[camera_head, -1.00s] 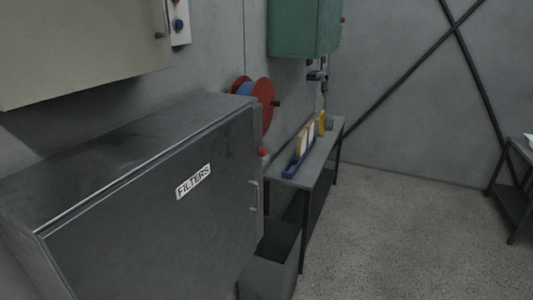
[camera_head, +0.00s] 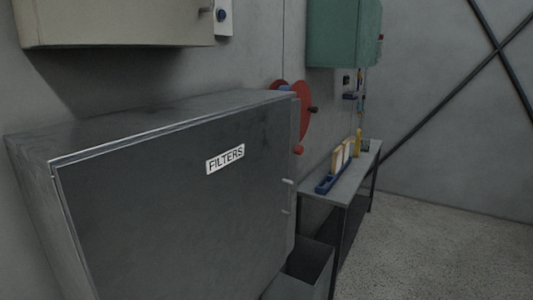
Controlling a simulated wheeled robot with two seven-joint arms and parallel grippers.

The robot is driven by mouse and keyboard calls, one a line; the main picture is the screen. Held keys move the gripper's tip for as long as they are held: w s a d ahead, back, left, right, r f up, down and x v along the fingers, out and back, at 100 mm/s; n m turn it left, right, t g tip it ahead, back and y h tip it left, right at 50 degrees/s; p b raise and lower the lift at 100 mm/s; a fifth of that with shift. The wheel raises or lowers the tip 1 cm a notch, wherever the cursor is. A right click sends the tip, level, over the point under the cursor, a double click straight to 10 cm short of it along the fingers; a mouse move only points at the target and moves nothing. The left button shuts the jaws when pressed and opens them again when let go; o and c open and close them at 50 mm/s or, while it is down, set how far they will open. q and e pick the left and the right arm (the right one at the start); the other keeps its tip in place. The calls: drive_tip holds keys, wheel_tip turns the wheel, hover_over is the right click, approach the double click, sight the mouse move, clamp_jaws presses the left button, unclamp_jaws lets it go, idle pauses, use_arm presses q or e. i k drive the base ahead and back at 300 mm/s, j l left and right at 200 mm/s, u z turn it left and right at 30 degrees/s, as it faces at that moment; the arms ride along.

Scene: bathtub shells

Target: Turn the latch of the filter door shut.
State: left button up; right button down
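The filter door (camera_head: 170,200) is a dark grey panel with a white FILTERS label (camera_head: 225,158). It fills the left and middle of the head view and appears closed against its grey cabinet (camera_head: 30,160). A small light grey fitting (camera_head: 288,196) sits on the door's right edge, perhaps its handle or latch; its turn position is too small to tell. Neither of my grippers is in view.
A bench (camera_head: 350,180) with a blue rack (camera_head: 326,184) stands beyond the cabinet, and an open grey bin (camera_head: 310,265) is beside it. A red reel (camera_head: 302,112) and a green box (camera_head: 343,32) are on the wall. Floor is clear at right.

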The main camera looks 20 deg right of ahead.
sight(299, 150)
drive_tip(key=i+l+u, duration=0.1)
drive_tip(key=l+u, duration=0.9)
drive_tip(key=u, duration=0.15)
drive_tip(key=i, duration=0.05)
